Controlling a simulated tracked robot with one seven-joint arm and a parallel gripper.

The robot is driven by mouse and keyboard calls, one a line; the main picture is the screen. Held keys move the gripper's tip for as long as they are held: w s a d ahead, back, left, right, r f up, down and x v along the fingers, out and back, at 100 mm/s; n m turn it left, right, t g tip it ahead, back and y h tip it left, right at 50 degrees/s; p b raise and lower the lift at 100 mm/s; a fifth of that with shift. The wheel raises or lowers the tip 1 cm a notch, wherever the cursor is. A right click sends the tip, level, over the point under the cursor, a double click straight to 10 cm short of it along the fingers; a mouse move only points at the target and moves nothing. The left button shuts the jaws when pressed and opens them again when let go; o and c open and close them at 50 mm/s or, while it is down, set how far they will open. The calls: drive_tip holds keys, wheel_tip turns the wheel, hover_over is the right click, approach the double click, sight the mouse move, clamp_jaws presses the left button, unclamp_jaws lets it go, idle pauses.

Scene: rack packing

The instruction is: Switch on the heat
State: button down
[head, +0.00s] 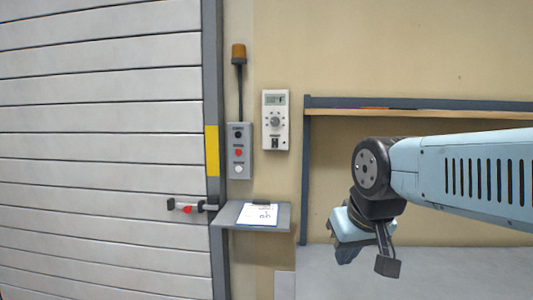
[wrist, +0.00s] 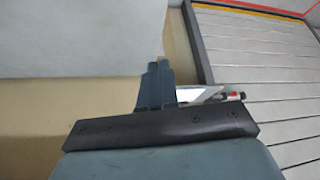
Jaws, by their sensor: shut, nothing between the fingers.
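A white thermostat box (head: 275,120) is on the beige wall left of centre in the head view. It has a small display with "°F" at its top, a round grey dial (head: 275,121) in the middle and a small dark switch (head: 275,142) below. The switch's position is too small to tell. My gripper (head: 346,254) is lower and to the right of the box, pointing down, apart from it. Its fingers show together in the wrist view (wrist: 155,86), shut and empty. The thermostat does not show in the wrist view.
A grey button box (head: 238,151) with an amber lamp (head: 238,54) stands left of the thermostat. Below, a small shelf (head: 282,215) holds a clipboard (head: 257,214). A roller door (head: 100,120) with a red-tipped latch (head: 187,208) fills the left. A dark-framed rack (head: 304,180) stands right.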

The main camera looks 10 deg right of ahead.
drive_tip(key=w+a+r+n+t, duration=0.1)
drive_tip(key=w+a+r+t, duration=0.2)
drive_tip(key=w, duration=1)
drive_tip(key=w+a+r+n+t+y, duration=0.1)
drive_tip(key=w+r+t, duration=0.25)
drive_tip(key=w, duration=0.95)
drive_tip(key=w+a+r+t, duration=0.2)
drive_tip(key=w+t, duration=0.3)
drive_tip(key=w, duration=0.8)
drive_tip(key=w+d+f+m+t+h, duration=0.1)
drive_tip(key=w+f+m+t+h, duration=0.1)
drive_tip(key=w, duration=0.4)
drive_tip(key=w+d+f+m+t+h, duration=0.2)
drive_tip(key=w+f+m+t+h, duration=0.1)
drive_tip(key=w+h, duration=0.4)
drive_tip(key=shift+f+m+t, duration=0.3)
drive_tip(key=shift+f+t, duration=0.5)
drive_tip(key=shift+t, duration=0.35)
drive_tip(key=shift+w, duration=0.15)
